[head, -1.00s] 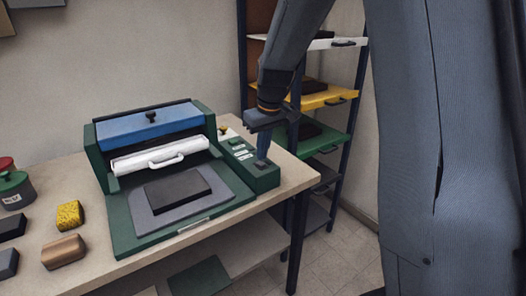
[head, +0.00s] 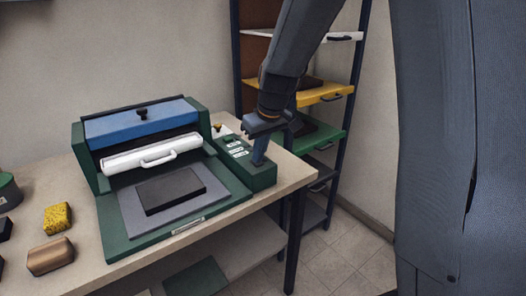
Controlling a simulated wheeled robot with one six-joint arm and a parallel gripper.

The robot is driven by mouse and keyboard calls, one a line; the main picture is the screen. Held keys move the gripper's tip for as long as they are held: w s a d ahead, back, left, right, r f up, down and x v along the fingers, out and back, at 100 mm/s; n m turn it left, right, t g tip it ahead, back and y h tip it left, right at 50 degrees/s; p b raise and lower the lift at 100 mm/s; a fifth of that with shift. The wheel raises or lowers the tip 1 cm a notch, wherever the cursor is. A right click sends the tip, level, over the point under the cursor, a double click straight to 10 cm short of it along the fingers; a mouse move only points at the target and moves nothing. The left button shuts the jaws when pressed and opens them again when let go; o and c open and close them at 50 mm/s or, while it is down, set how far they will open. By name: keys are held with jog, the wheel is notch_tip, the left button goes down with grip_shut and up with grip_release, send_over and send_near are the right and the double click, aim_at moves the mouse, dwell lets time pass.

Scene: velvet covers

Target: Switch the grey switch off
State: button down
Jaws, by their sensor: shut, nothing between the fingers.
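The green machine (head: 110,236) stands on the table, with a control box (head: 262,178) on its right side. Small pale labels and dark switches (head: 233,142) run along the top of this box. My gripper (head: 258,163) points down at the near end of the box, shut, with its fingertips at or just above the box top. The grey switch appears to be at the fingertips, mostly hidden by them. I cannot tell its position or whether the fingers touch it.
A dark block (head: 170,190) lies on the machine's grey plate (head: 133,222). A yellow sponge (head: 57,218) and a brown block (head: 50,256) lie on the table (head: 85,277) at left. A shelf rack with a yellow shelf (head: 325,94) stands behind my arm.

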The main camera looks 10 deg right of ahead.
jog(key=shift+w, duration=0.1)
jog(key=shift+w+a+r, duration=0.15)
jog(key=shift+w+a, duration=0.05)
jog(key=shift+w, duration=0.45)
jog(key=shift+s+r+p, duration=0.1)
jog(key=shift+r+p, duration=0.5)
jog(key=shift+p, duration=0.05)
jog(key=p+v, duration=0.2)
jog(key=v, duration=0.1)
jog(key=shift+r+p, duration=0.4)
jog(key=s+d+r+b, duration=0.2)
jog(key=s+r, duration=0.2)
jog(key=r, duration=0.3)
jog(key=shift+s+r+b, duration=0.3)
jog(key=shift+r, duration=0.05)
